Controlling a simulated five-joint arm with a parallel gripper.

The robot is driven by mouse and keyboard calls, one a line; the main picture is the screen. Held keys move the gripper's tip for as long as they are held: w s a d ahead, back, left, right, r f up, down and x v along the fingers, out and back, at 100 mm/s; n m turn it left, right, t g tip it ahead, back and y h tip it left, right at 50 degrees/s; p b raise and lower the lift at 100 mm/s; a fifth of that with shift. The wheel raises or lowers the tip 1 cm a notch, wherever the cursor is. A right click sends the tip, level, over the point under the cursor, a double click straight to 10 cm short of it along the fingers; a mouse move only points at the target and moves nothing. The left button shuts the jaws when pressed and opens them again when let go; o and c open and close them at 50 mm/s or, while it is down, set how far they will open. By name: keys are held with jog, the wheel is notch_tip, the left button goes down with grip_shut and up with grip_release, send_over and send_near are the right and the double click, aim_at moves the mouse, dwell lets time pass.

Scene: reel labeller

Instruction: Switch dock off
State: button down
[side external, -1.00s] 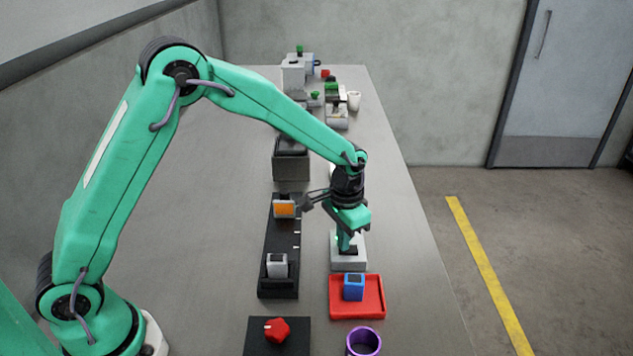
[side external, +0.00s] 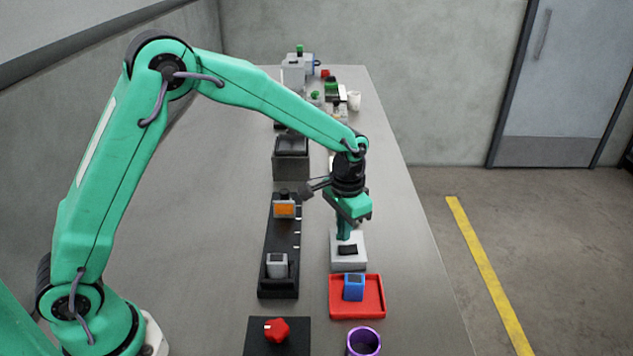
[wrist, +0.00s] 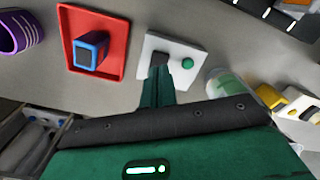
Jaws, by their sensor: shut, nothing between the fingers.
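The white switch box, seemingly the dock (side external: 357,264), stands on the table behind the red tray. Its black rocker switch (side external: 347,250) faces up. In the wrist view the white box (wrist: 150,43) shows the black rocker (wrist: 160,58) beside a round green lamp or button (wrist: 187,63). Whether the lamp is lit and which way the rocker is tilted, I cannot tell. My gripper (side external: 343,236) is shut and empty, pointing down just behind and above the rocker. In the wrist view its fingers (wrist: 158,83) overlap the rocker's near edge; contact is unclear.
A red tray (side external: 378,309) holds a blue block (side external: 354,287). A purple cup (side external: 363,341) and a red knob (side external: 277,330) on a black base are nearer the camera. A black rail (side external: 278,286) with grey and orange pieces lies left. The table's right side is bare.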

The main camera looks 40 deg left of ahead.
aim_at(341, 249)
jog(key=shift+r, duration=1.95)
jog(key=shift+r, duration=0.1)
jog(key=s+a+r+n+t, duration=0.25)
jog(key=s+a+r, duration=0.45)
jog(key=s+r, duration=0.5)
jog(key=s+a+r+t, duration=0.1)
jog(key=s+a+t, duration=0.2)
jog(key=s, duration=1)
jog(key=shift+a+r, duration=0.2)
jog(key=shift+a, duration=0.4)
jog(key=shift+n, duration=0.25)
